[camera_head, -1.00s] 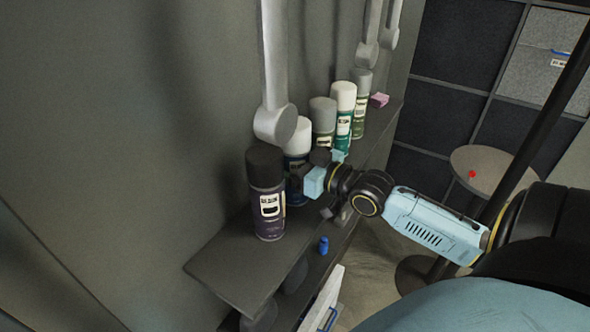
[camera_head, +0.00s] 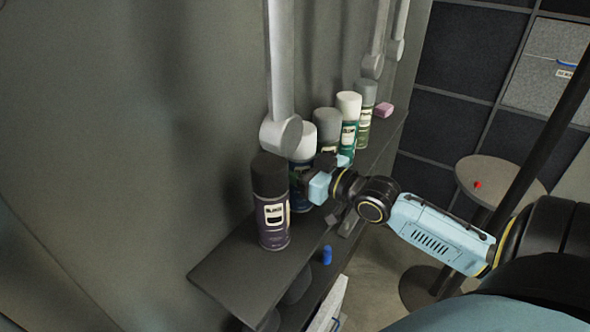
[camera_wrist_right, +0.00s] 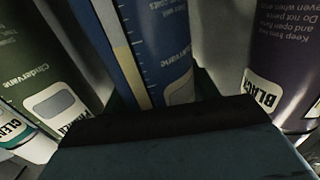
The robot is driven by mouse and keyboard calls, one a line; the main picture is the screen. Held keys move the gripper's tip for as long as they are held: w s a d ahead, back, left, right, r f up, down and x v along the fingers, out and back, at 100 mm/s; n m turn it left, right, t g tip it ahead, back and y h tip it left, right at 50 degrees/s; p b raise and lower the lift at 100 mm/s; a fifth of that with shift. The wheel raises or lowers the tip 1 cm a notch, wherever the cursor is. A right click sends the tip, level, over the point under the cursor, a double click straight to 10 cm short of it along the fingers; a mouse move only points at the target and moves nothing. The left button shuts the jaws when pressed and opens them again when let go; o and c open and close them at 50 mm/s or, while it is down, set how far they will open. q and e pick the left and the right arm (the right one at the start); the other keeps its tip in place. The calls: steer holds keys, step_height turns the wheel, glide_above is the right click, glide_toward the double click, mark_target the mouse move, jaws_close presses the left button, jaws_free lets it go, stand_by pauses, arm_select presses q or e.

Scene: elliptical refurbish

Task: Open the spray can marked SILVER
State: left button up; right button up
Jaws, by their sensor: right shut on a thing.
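A row of spray cans stands upright on the dark shelf (camera_head: 238,277). My right gripper (camera_head: 319,178) is shut on the white-capped blue can (camera_head: 304,141), second from the front; this can's blue body (camera_wrist_right: 155,45) fills the middle of the right wrist view. Its name is hidden. The black-capped purple can (camera_head: 272,215) is nearest and reads BLACK in the right wrist view (camera_wrist_right: 285,70). Behind the held can stand a grey-capped can (camera_head: 327,125), a white-capped green can (camera_head: 349,128) and another grey-capped can (camera_head: 366,112). I cannot read SILVER on any can. My left gripper is out of view.
A pink block (camera_head: 383,110) lies at the shelf's far end. A small blue object (camera_head: 326,255) is below the shelf edge. A round table (camera_head: 490,180) with a red item (camera_head: 477,185) stands at right.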

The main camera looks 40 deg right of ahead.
step_height(320, 180, up, 9)
steer(key=shift+r+p, duration=0.1)
steer(key=shift+p, duration=0.2)
steer(key=o, duration=0.7)
steer(key=shift+c, duration=0.2)
steer(key=c, duration=1)
